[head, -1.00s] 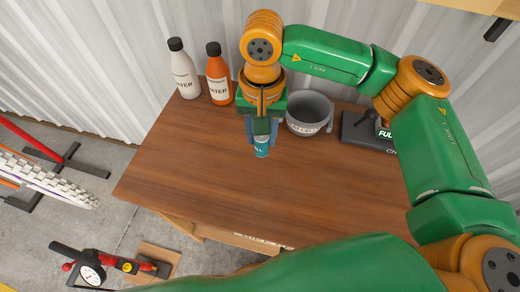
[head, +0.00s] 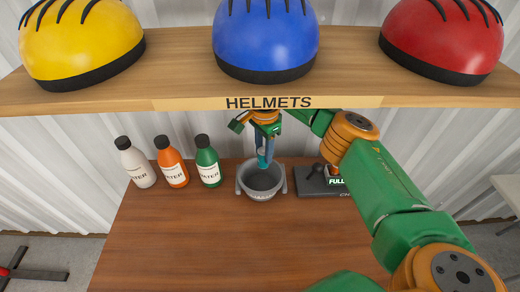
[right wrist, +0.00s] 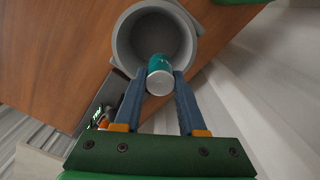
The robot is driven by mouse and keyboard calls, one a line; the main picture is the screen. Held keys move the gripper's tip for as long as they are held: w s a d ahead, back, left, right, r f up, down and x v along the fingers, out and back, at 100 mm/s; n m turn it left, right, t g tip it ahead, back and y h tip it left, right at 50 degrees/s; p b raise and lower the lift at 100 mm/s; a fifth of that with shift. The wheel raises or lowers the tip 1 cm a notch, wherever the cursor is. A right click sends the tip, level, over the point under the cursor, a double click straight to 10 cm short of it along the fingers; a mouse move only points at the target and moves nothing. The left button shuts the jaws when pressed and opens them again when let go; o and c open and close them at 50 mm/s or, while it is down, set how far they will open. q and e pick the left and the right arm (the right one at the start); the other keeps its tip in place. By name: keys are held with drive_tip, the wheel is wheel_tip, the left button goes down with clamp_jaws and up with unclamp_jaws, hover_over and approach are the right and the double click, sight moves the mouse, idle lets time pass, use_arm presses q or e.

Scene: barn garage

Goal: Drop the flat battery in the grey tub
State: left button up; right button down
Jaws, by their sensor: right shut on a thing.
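The grey tub (head: 262,195) stands on the wooden bench towards the wall, and its opening faces up. It also shows in the right wrist view (right wrist: 122,42), and I see nothing lying in it. My right gripper (head: 264,152) is shut on a teal battery (head: 262,162) and holds it upright at the tub's back side. In the right wrist view the battery (right wrist: 160,72) sits between the two fingertips and overlaps the tub's opening. Its exact height over the rim is hard to tell. My left gripper is not in view.
White (head: 135,163), orange (head: 172,163) and green (head: 208,162) bottles stand left of the tub. A dark charger (head: 312,186) with a block marked FULL (head: 335,176) is at the right. A helmet shelf (head: 180,96) hangs above. The bench front is clear.

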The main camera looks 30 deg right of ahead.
sight(263, 160)
wheel_tip(263, 160, down, 4)
drive_tip(key=shift+r+b, duration=0.2)
drive_tip(key=shift+b, duration=0.8)
drive_tip(key=shift+f, duration=0.4)
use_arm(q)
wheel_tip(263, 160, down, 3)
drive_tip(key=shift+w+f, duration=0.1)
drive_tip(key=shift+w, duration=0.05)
use_arm(e)
drive_tip(key=shift+r, duration=0.1)
drive_tip(key=shift+c, duration=2)
unclamp_jaws()
drive_tip(key=shift+r, duration=0.15)
